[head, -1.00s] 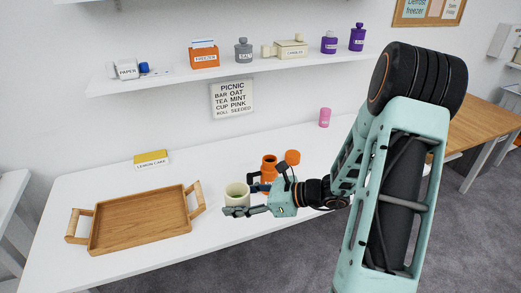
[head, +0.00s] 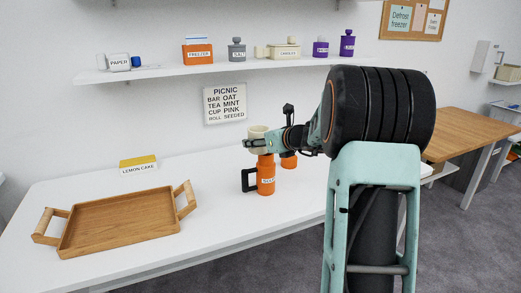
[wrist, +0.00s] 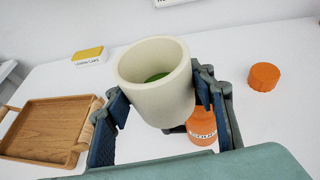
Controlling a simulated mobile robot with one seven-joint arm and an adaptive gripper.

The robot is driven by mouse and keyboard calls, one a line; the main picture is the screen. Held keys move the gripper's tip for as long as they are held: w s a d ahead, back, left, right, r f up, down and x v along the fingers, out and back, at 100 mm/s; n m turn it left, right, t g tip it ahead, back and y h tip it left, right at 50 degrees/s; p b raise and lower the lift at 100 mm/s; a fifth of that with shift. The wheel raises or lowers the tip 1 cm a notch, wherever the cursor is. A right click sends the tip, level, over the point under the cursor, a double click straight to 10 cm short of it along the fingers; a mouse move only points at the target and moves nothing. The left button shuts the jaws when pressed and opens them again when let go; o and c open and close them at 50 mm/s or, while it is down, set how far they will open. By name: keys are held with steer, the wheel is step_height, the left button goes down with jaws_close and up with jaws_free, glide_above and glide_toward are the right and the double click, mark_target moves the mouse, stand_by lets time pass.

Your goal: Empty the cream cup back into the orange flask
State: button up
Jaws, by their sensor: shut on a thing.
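The cream cup (head: 258,131) is held up by my gripper (head: 254,143), whose fingers are shut around its sides. In the wrist view the cup (wrist: 152,95) looks about upright, its mouth open, with something green at the bottom inside. The orange flask (head: 266,180), with a black handle and a label, stands upright on the white table. In the head view the cup appears above the flask's top, which is covered. In the wrist view the flask (wrist: 202,128) is partly hidden behind the cup and a finger. The orange lid (head: 289,162) lies on the table to the flask's right.
A wooden tray (head: 122,216) with two handles sits at the table's left. A yellow lemon cake box (head: 138,164) stands behind it. A wall shelf (head: 165,73) with containers runs above. The table (head: 215,218) is clear between tray and flask.

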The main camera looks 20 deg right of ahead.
mark_target(258, 131)
steer(key=shift+w+d+r+m+h+b, duration=0.3)
steer(key=shift+w+d+r, duration=0.1)
steer(key=shift+r, duration=0.25)
steer(key=shift+w+d+r+m+h+b, duration=0.2)
steer(key=shift+w+d+r+h+b, duration=0.15)
steer(key=shift+r, duration=0.3)
steer(key=shift+a, duration=0.1)
